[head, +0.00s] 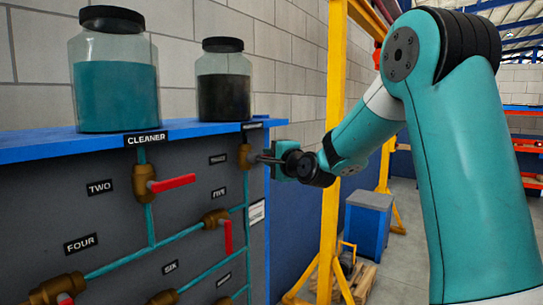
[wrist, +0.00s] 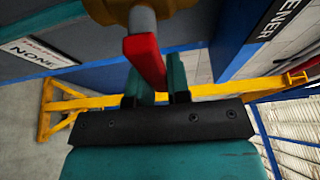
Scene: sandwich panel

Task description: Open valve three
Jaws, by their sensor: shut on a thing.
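Valve three is the brass valve (head: 245,157) at the right edge of the panel, beside the small label THREE (head: 217,159). In the wrist view its brass body (wrist: 120,10) is at the top, and its red handle (wrist: 146,62) runs from it down between my fingers. My gripper (head: 265,159) reaches in from the right, level with the valve. In the wrist view my gripper (wrist: 155,82) is shut on the red handle. In the head view the handle is mostly hidden by my gripper.
Another valve with a red handle (head: 172,183) is near label TWO, and one with a handle hanging down (head: 228,236) is below valve three. Two jars, teal (head: 116,95) and dark (head: 223,90), stand on the blue ledge. A yellow post (head: 335,80) and blue bin (head: 368,220) are behind.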

